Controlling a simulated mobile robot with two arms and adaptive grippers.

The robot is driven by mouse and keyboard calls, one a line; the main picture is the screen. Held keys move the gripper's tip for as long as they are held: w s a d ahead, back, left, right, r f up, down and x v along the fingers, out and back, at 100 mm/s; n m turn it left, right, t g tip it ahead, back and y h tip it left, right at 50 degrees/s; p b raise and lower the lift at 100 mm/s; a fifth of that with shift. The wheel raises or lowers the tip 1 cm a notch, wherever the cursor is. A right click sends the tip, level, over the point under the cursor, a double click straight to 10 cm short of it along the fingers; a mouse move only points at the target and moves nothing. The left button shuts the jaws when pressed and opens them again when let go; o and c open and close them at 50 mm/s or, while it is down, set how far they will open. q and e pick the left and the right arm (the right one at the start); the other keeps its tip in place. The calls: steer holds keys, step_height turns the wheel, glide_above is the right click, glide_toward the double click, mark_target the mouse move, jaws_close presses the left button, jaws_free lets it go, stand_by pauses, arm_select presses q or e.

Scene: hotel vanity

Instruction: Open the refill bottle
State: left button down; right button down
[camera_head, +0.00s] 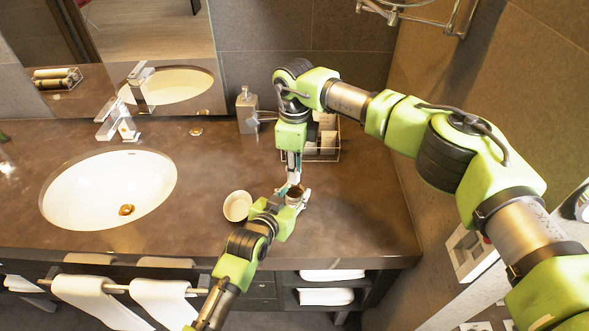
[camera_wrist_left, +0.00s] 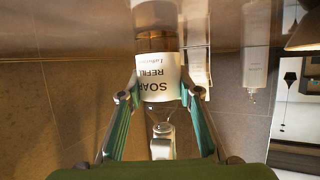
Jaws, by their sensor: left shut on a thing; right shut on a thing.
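The refill bottle, brown with a white label reading SOAP REFILL, stands over the counter in the left wrist view (camera_wrist_left: 158,76), where the picture is upside down. It shows small and partly covered in the head view (camera_head: 294,192). My left gripper (camera_head: 297,199) comes from the lower left and is shut around the bottle's body; its fingers (camera_wrist_left: 160,95) are on either side of the label. My right gripper (camera_head: 293,179) points down from above and is shut at the bottle's top. The cap is hidden there, and I cannot tell whether it is apart from the neck.
A cream bowl (camera_head: 237,206) stands just left of the bottle. A grey soap dispenser (camera_head: 247,111) and a wire rack (camera_head: 325,151) are at the back. The white sink (camera_head: 75,199) is at left. The counter (camera_head: 365,215) is clear at right.

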steer(key=n, duration=0.5)
steer(key=shift+n, duration=0.4)
steer(key=n, duration=0.5)
steer(key=shift+n, duration=0.3)
arm_select(q)
steer(key=shift+f, duration=0.1)
arm_select(e)
steer(key=n, duration=0.5)
steer(key=shift+n, duration=0.3)
steer(key=n, duration=0.3)
steer(key=shift+n, duration=0.4)
steer(key=shift+r, duration=0.3)
steer(key=shift+r, duration=0.85)
